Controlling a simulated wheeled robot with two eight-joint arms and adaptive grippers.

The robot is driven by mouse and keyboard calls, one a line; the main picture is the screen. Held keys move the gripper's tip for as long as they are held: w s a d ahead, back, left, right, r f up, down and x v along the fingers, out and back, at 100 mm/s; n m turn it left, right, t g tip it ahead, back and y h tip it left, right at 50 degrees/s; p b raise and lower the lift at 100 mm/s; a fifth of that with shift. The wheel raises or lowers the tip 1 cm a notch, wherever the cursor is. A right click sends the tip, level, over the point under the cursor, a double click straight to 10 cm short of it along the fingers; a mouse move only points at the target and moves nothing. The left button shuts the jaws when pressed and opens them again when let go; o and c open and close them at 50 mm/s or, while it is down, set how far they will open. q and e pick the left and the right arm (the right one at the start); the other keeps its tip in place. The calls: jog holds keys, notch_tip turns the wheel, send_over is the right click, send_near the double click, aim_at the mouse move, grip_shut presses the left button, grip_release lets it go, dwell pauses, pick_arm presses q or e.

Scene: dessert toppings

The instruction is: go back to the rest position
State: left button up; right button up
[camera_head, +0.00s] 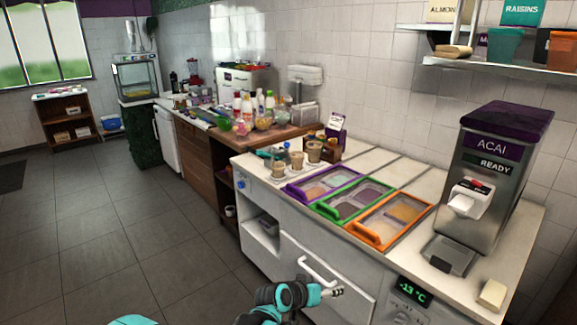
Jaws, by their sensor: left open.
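My left gripper (335,292) is at the lower middle of the head view, at the end of a teal and black arm. It is in front of the white counter's front panel, below the counter top and beside a white door handle (318,272). Its jaws look small here and I see nothing held between them. My right gripper is not in view.
The counter holds purple, green and orange framed topping bins (376,238), several cups (297,160) and the acai machine (487,175). A shelf (500,68) hangs at upper right. Bottles (247,104) and bowls stand farther back. The tiled floor (130,215) at left is clear.

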pick_arm(q)
jog(key=s+a+r+n+y, duration=0.1)
jog(key=s+a+r+y, duration=0.15)
jog(key=s+a, duration=0.35)
jog(key=s+a+r+n+y, duration=0.1)
jog(key=s+a+r, duration=0.25)
jog(key=a, duration=0.45)
jog(key=s+a+n+y, duration=0.2)
jog(key=s+a+y, duration=0.2)
jog(key=s+a, duration=1.1)
jog(key=shift+s+f+g, duration=0.35)
jog(key=shift+s+g, duration=0.05)
